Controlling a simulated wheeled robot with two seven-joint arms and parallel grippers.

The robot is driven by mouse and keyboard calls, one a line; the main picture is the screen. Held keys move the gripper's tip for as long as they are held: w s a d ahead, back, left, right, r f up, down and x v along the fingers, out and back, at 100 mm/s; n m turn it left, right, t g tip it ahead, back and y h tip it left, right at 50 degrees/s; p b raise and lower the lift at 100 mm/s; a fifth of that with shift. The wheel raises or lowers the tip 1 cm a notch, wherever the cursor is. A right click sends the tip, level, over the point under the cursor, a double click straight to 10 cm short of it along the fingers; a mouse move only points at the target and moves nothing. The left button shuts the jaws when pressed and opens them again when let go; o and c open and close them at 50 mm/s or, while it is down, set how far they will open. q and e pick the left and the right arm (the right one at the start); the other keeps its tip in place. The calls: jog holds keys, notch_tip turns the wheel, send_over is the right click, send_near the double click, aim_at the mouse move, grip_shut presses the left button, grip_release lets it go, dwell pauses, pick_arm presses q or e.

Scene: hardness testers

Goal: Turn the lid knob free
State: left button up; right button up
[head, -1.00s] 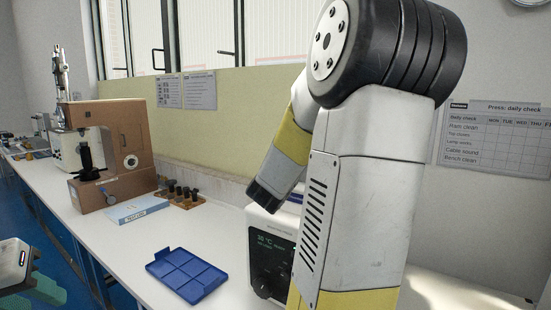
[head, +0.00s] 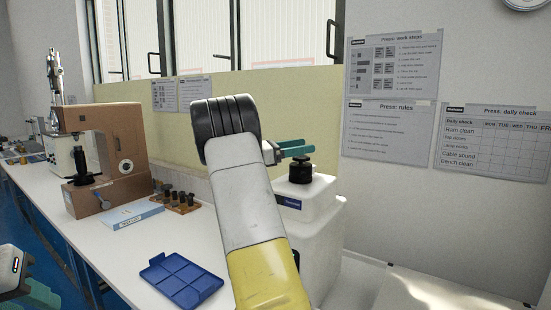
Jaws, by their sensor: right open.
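The lid knob (head: 301,171) is black and stands on top of the white press (head: 318,205), right of the centre. My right gripper (head: 304,148) has teal fingers that point to the right, just above the knob in the picture. They are open with nothing between them. I cannot tell how far the fingers are from the knob in depth. My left gripper (head: 36,293) is partly in view at the lower left corner, away from the press. I cannot tell whether it is open.
A blue compartment tray (head: 181,279) lies on the white bench (head: 120,262). A brown tester (head: 108,140), a light blue box (head: 133,213) and a wooden block with dark pegs (head: 177,201) stand further left. Wall sheets (head: 392,65) hang behind the press.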

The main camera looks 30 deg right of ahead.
aim_at(303, 158)
jog(key=w+a+f+g+y, duration=0.1)
jog(key=a, duration=0.1)
jog(key=w+a+f+m+g, duration=0.1)
jog(key=a, duration=0.1)
jog(key=w+a+f+m+g+y, duration=0.1)
jog(key=a, duration=0.1)
jog(key=shift+f+y, duration=0.3)
jog(key=shift+f, duration=0.05)
jog(key=shift+x, duration=3.8)
jog(key=c, duration=1.4)
